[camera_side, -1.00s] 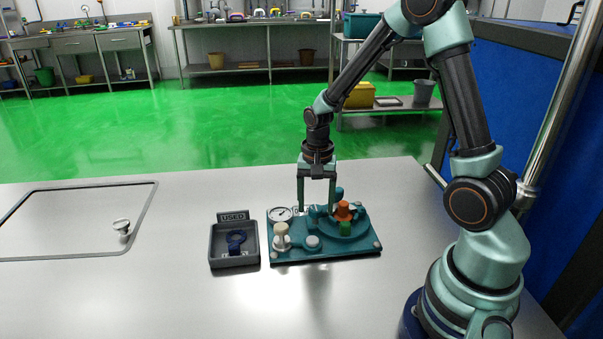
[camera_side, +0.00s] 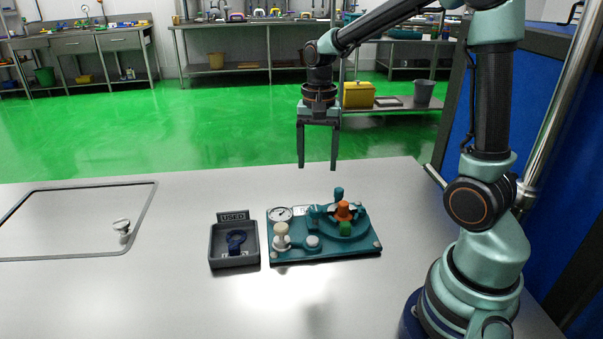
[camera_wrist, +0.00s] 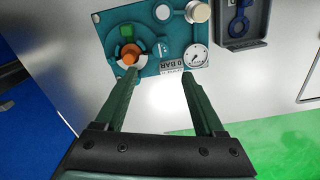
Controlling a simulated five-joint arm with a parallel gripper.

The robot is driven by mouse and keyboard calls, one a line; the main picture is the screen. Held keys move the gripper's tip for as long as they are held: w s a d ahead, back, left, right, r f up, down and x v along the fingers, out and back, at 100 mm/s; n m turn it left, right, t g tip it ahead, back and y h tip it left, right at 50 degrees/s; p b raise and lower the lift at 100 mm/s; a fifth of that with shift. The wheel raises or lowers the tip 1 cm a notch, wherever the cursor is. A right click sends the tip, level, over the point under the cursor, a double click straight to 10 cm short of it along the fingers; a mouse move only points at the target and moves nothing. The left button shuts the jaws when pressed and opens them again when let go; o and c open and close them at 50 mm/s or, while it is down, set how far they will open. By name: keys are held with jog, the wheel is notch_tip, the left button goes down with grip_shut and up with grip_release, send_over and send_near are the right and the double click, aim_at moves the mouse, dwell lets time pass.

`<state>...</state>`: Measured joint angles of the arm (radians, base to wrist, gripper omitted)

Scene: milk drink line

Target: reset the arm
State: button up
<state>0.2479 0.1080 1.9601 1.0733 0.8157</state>
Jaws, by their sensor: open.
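My gripper (camera_side: 317,166) is open and empty, pointing straight down, well above the far edge of the steel table. In the side view it hangs above and behind the teal fixture board (camera_side: 290,257). In the wrist view my gripper (camera_wrist: 160,75) shows two spread fingers with nothing between them.
A dark tray (camera_side: 214,256) labelled USED holds a blue ring-shaped part (camera_side: 235,241), left of the board. A recessed panel (camera_side: 60,222) with a small knob (camera_side: 122,228) lies at the table's left. The table front is clear. A blue wall panel (camera_side: 555,130) stands right.

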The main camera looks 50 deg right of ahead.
jog(key=s+a+r+n+t, duration=0.5)
jog(key=s+a+r+n, duration=0.2)
jog(key=n, duration=0.5)
jog(key=shift+a+t, duration=0.3)
jog(key=shift+a, duration=0.7)
jog(key=shift+s, duration=0.1)
